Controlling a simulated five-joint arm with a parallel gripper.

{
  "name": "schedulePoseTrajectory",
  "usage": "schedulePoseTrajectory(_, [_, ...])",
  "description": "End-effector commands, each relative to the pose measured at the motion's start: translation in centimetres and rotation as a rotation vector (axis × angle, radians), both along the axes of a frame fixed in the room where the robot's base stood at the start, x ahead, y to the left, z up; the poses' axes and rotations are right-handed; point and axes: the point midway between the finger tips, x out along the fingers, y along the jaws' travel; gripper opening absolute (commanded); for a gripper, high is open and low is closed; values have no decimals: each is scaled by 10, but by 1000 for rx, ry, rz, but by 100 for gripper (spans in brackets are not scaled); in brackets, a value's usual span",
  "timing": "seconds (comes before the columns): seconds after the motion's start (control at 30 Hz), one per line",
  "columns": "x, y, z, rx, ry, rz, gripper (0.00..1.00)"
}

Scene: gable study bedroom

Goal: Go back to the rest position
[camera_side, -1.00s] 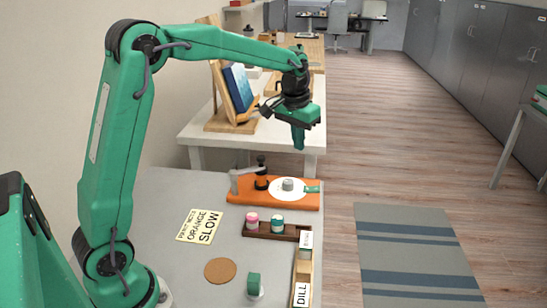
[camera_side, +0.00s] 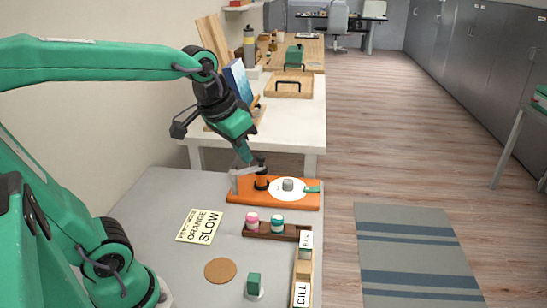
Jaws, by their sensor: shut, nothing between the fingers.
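My gripper (camera_side: 246,156) hangs in the air, tilted down to the right, in front of the white table at the back. Its green fingers are shut with nothing held. In this view its tip overlaps the space just above the black and grey lever of the orange base (camera_side: 240,196), and I cannot tell the exact gap. The base carries a white disc (camera_side: 286,196) with a small grey piece on it.
On the grey table (camera_side: 165,222) are a yellow sign (camera_side: 200,226), a cork disc (camera_side: 220,271), a green block (camera_side: 254,283), a dark rack (camera_side: 262,233) with pink and teal jars, and a wooden tray labelled DILL (camera_side: 302,270). A blue book (camera_side: 238,82) stands behind.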

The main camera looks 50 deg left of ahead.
Motion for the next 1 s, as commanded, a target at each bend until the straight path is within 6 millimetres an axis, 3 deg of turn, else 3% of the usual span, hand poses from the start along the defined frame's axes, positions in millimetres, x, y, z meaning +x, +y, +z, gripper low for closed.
schedulePoseTrajectory(0.2, [-41, -7, -10, 5, -56, -28, 0])
schedulePoseTrajectory(0.4, [-65, -10, -22, 8, -91, -47, 0])
schedulePoseTrajectory(1.0, [-75, -11, -28, 10, -103, -54, 0])
